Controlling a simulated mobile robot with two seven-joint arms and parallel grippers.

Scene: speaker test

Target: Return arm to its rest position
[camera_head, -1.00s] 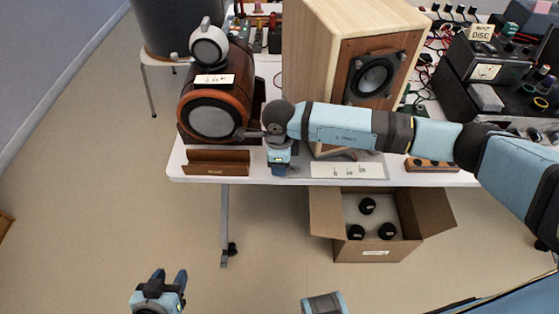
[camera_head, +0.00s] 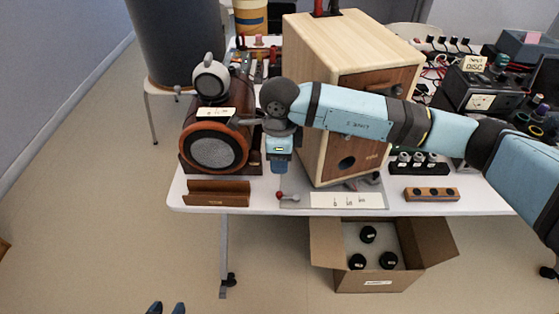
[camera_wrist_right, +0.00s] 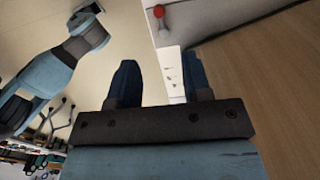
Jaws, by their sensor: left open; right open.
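My right arm comes in from the right in the head view and crosses in front of the wooden speaker cabinet (camera_head: 330,95). Its wrist is above the table's front part, between the cabinet and a round brown speaker (camera_head: 215,148).
The white table (camera_head: 450,208) carries a brown tray (camera_head: 218,193), a label card (camera_head: 345,201), the red-knobbed lever (camera_head: 281,196) and a wooden block (camera_head: 431,194). An open cardboard box (camera_head: 378,279) with black round parts stands below. Electronics crowd the back right.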

